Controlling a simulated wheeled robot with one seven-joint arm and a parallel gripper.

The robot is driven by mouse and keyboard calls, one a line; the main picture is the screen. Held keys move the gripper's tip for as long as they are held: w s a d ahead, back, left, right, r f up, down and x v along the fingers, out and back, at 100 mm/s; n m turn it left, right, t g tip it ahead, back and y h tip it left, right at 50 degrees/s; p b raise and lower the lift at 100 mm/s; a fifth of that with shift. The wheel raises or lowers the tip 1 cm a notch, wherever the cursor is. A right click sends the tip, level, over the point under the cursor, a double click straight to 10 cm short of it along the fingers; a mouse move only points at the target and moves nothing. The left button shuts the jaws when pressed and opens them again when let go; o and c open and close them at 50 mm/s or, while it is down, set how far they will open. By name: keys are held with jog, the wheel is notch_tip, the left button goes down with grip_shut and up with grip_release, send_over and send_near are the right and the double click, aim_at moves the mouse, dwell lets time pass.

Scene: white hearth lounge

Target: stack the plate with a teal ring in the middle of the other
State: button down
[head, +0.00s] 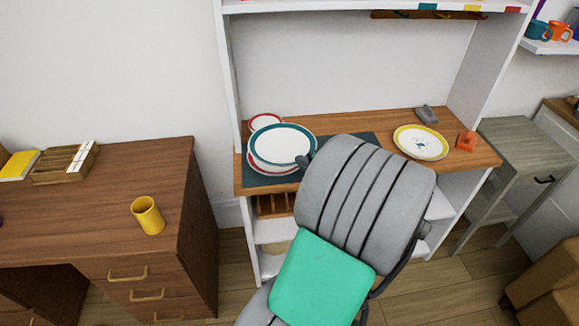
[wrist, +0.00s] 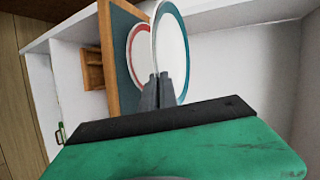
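The plate with a teal ring (head: 281,144) is over the left part of the wooden desk. It also shows in the wrist view (wrist: 172,50), seen steeply from the side. My gripper (wrist: 158,92) is shut on its near rim; in the head view my arm hides most of the fingers. A red-ringed plate (head: 256,168) lies under the teal one on a dark mat, and mostly its left and front rim shows. It shows in the wrist view (wrist: 138,48) with the teal plate apart from it, so the teal plate seems held above it.
A smaller red-rimmed dish (head: 265,121) is behind the plates. A yellow-rimmed plate (head: 420,142), a grey object (head: 427,114) and an orange item (head: 466,141) are on the desk's right. Shelf walls flank the desk.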

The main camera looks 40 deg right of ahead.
send_over(294, 178)
notch_tip(294, 178, down, 7)
jog(key=shift+r, duration=0.1)
notch_tip(294, 178, down, 3)
jog(key=shift+w+r, duration=0.15)
jog(key=shift+f, duration=0.45)
jog(key=c, duration=1.6)
grip_release()
jog(key=shift+f, duration=0.15)
jog(key=shift+c, duration=0.2)
